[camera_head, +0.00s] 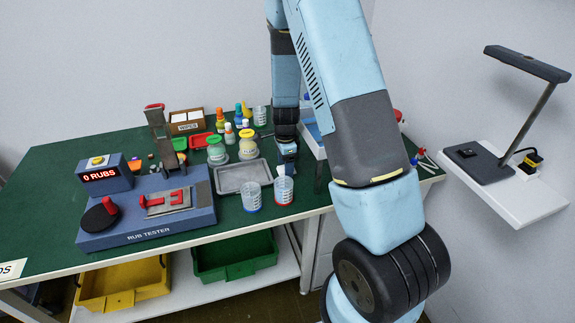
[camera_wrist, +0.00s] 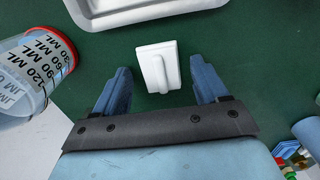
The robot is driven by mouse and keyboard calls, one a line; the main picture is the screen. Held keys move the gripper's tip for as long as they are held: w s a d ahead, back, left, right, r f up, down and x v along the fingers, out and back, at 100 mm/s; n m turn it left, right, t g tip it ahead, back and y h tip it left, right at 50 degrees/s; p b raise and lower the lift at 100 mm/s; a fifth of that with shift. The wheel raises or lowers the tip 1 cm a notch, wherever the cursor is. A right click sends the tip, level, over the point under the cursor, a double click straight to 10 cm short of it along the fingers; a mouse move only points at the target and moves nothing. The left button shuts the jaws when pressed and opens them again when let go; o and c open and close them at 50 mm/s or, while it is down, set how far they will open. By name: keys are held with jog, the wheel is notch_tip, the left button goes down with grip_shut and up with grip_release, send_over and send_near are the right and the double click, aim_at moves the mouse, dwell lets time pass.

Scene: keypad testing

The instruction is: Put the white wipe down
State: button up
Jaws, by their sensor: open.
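The white wipe (camera_wrist: 159,66) lies on the green tabletop in the wrist view, a small white block with a raised ridge. My gripper (camera_wrist: 165,80) is open, with one blue finger on each side of the wipe and a gap of green showing on both sides. The fingers do not touch it. In the head view my gripper (camera_head: 287,158) is low over the table, right of the grey tray; the wipe cannot be made out there.
A grey tray (camera_head: 221,181) lies left of my gripper. Clear beakers (camera_head: 252,202) and (camera_head: 284,195) stand near the front edge. The rub tester (camera_head: 150,238) is at the left. A box labelled wipes (camera_head: 187,128) and several bottles stand behind.

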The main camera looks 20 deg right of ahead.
jog(key=s+r+n+t+y, duration=0.1)
jog(key=s+r+n, duration=0.35)
jog(key=r, duration=1.05)
jog(key=s+r+n+t, duration=0.1)
jog(key=s+r+n, duration=0.4)
jog(key=r, duration=0.9)
jog(key=s+r+n+t, duration=0.1)
jog(key=s+r+n, duration=0.1)
jog(key=s, duration=0.4)
jog(key=s+r+n+t, duration=0.1)
jog(key=s+r+n, duration=0.2)
jog(key=s, duration=0.3)
jog(key=s+d+r+n+t+h, duration=0.1)
jog(key=s+r+n, duration=0.2)
jog(key=s, duration=0.3)
jog(key=shift+s+r+t, duration=0.3)
jog(key=shift+s+r, duration=0.1)
jog(key=shift+r, duration=0.45)
jog(key=shift+n, duration=0.25)
